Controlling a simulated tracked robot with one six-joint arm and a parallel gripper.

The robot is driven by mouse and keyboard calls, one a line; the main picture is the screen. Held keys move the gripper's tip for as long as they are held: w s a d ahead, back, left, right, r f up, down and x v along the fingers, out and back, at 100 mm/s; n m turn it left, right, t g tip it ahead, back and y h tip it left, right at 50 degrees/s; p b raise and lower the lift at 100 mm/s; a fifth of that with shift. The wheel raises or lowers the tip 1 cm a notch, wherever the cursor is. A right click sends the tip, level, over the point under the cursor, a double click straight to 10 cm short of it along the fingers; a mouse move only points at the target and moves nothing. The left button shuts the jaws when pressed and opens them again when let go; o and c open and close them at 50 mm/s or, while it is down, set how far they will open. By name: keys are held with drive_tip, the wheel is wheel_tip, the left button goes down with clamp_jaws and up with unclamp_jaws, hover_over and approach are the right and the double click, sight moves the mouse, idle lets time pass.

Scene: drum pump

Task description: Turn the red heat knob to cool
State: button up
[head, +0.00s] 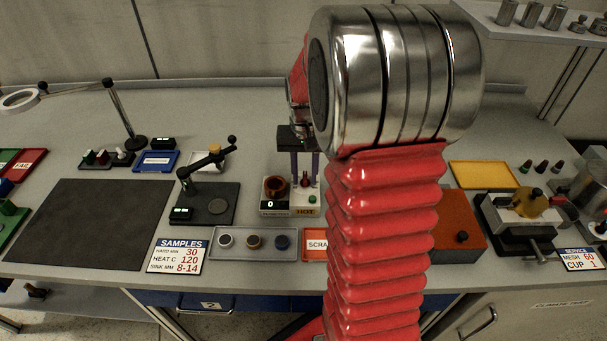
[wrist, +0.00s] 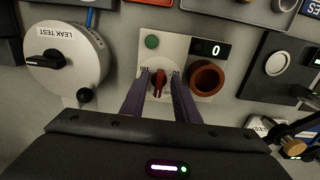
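The red heat knob (wrist: 158,83) sits on a pale panel (wrist: 138,48). In the wrist view its bar points roughly up and down the picture. In the head view the knob (head: 306,180) is small, and a "HOT" label (head: 305,211) shows on the panel's front. My gripper (wrist: 160,77) reaches down over the panel, its two purple fingers on either side of the knob. Gaps show between the fingers and the knob, so it is open. In the head view my gripper (head: 306,180) is partly behind my arm. The fine marks around the knob are too small to read.
On the same unit are a brown-red cup (wrist: 206,78), a green button (wrist: 152,42) and a display reading 0 (wrist: 213,49). A round leak-test device (wrist: 66,62) stands left in the wrist view. A sample tray (head: 219,253) lies in front of the unit.

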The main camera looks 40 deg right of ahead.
drive_tip(key=shift+c, duration=0.4)
drive_tip(key=c, duration=0.6)
drive_tip(key=shift+a, duration=0.15)
clamp_jaws()
